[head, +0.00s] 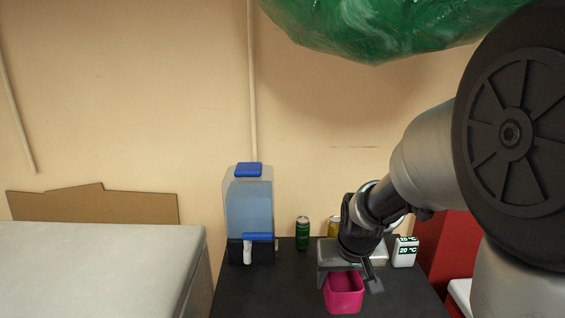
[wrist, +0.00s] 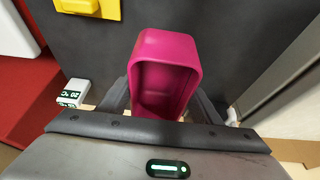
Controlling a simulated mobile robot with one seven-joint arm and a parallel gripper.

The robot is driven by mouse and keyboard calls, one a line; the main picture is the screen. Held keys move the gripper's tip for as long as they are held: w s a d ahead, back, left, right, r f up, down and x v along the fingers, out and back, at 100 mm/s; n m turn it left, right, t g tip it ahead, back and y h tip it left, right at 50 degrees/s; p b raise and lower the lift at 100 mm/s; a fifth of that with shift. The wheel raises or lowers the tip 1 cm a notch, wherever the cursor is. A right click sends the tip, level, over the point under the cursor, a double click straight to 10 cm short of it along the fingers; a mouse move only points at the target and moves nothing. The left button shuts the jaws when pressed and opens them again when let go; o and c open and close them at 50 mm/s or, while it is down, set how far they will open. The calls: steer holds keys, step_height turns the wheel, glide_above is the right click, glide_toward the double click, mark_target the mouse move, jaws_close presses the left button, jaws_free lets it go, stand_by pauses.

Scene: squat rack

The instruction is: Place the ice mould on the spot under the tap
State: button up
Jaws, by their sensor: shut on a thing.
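The pink ice mould (head: 343,297) is a deep, open-topped box above or at the front part of the dark table. My gripper (head: 350,274) is shut on it, with a finger on each side. In the wrist view, the mould (wrist: 163,50) sits between the two dark fingers of the gripper (wrist: 163,102), and its inside looks empty. The tap (head: 247,250) is white, on the front of a blue-and-clear water dispenser (head: 249,205) to the left of the mould. The table under the tap looks bare. Whether the mould touches the table I cannot tell.
A green can (head: 302,233) and a yellow can (head: 334,226) stand at the back of the dark table (head: 270,290). A white temperature display (head: 405,252) stands at right, beside a red panel (head: 447,250). A pale surface (head: 100,265) lies left. A green bag (head: 385,25) hangs above.

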steer(key=shift+w+r+p, duration=0.1)
steer(key=shift+r+p, duration=0.6)
steer(key=shift+r, duration=0.2)
steer(key=w+r+p+v, duration=0.1)
steer(key=p+v, duration=0.7)
steer(key=p, duration=0.7)
steer(key=b, duration=1.6)
glide_above(318, 305)
steer(key=s, duration=0.3)
steer(key=f, duration=1.2)
steer(key=shift+w+d+f, duration=0.2)
steer(key=shift+d+f, duration=0.05)
steer(key=shift+f, duration=0.1)
steer(key=shift+w+a+f+b, duration=0.2)
steer(key=shift+w+f+b, duration=0.15)
steer(key=shift+f+b, duration=0.1)
step_height(318, 305, down, 10)
steer(key=b, duration=0.3)
steer(key=shift+w+r, duration=0.1)
steer(key=shift+r, duration=0.05)
steer(key=shift+f, duration=0.3)
steer(key=o, duration=1.2)
steer(key=shift+r, duration=0.1)
